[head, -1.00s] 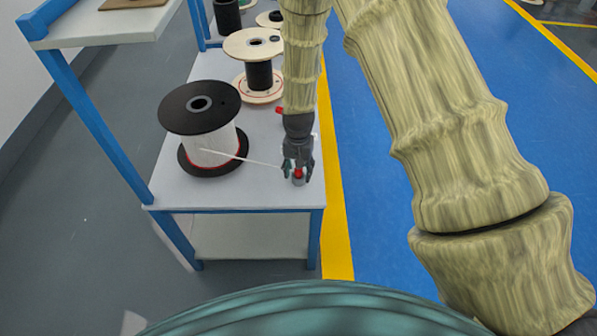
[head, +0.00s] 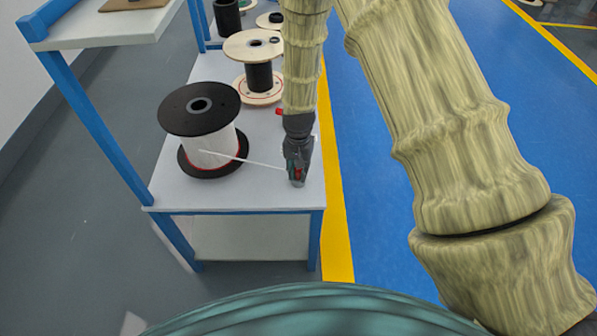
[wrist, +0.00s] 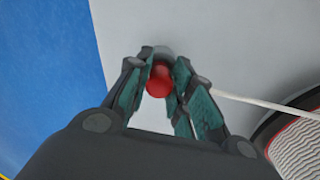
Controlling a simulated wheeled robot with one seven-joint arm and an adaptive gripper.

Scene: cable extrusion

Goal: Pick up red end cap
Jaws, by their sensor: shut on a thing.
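The red end cap (wrist: 160,78) shows between my gripper's fingertips in the wrist view, with a grey piece (wrist: 163,52) just beyond it. In the head view the red end cap (head: 298,173) is partly hidden by the fingers, above the grey piece at the table's front right. My gripper (head: 296,176) points down there, and its teal-padded fingers (wrist: 158,82) are shut on the cap from both sides. How far the cap stands clear of the grey piece cannot be told.
A thin white cable (head: 252,162) runs from a black-flanged spool (head: 200,108) to near my gripper. A wooden-flanged spool (head: 252,44) stands farther back on the white table (head: 237,190). Another red thing (head: 279,111) lies behind my gripper. Bare table lies in front of the black spool.

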